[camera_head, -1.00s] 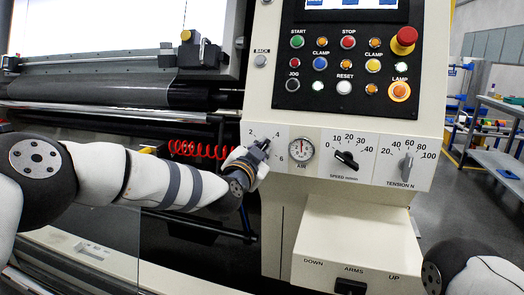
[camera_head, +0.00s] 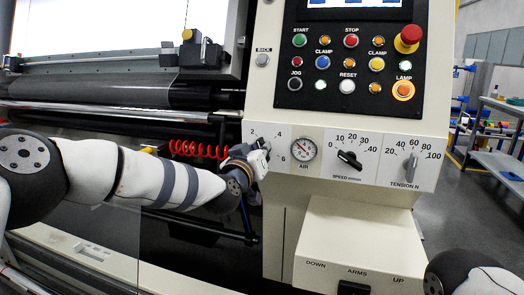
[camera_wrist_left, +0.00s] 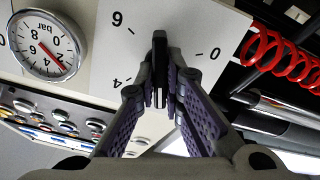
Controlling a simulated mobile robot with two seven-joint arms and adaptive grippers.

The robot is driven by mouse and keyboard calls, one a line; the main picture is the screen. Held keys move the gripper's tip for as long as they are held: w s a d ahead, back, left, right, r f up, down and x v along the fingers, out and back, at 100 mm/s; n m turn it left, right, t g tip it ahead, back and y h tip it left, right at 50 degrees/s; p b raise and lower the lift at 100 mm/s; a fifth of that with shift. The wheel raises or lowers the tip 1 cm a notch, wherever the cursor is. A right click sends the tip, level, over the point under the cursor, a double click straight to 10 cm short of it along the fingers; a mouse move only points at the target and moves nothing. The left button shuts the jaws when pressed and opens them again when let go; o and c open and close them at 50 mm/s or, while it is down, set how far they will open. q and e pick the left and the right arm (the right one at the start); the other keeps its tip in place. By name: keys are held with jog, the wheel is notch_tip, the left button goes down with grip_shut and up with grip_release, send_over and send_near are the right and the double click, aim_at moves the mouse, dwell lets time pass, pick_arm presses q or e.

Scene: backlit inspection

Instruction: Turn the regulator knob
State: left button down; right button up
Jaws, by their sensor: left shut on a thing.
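The regulator knob (camera_wrist_left: 160,68) is a dark bar-shaped handle on a white dial plate (camera_wrist_left: 120,50) marked 0 to 6, in the left wrist view. My left gripper (camera_wrist_left: 160,95) is shut on it, with one finger on each side. In the head view my left gripper (camera_head: 262,148) reaches the dial plate (camera_head: 272,130) from the left and hides most of the knob. The round AIR gauge (camera_head: 303,149) is just right of it. The gauge, marked bar, also shows with a red needle in the left wrist view (camera_wrist_left: 47,45). My right gripper is out of view.
The speed knob (camera_head: 349,160) and tension knob (camera_head: 411,165) sit farther right on the same panel. A button panel (camera_head: 350,65) is above, and a box with an ARMS switch (camera_head: 355,288) is below. A red coiled hose (camera_head: 198,149) hangs left of the dial.

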pick_arm(q)
jog(key=n, duration=0.2)
jog(key=n+b, duration=0.1)
jog(key=n, duration=0.2)
jog(key=shift+a+f+n, duration=0.1)
jog(key=shift+f+n, duration=0.2)
jog(key=shift+f, duration=0.1)
jog(key=n+b, duration=0.1)
jog(key=n, duration=0.3)
jog(key=shift+f+n, duration=0.1)
jog(key=shift+n, duration=0.2)
jog(key=n+b, duration=0.2)
jog(key=n, duration=0.4)
jog(key=shift+f, duration=0.2)
jog(key=n+b, duration=0.1)
jog(key=n, duration=0.1)
jog(key=shift+n, duration=0.4)
jog(key=shift+r+n+b, duration=0.15)
jog(key=shift+n+b, duration=0.3)
jog(key=shift+n, duration=0.05)
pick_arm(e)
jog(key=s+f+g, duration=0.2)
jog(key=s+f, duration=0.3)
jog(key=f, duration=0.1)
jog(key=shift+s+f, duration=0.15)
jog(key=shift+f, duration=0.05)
pick_arm(q)
jog(key=shift+r, duration=0.1)
jog(key=c, duration=1.7)
grip_release()
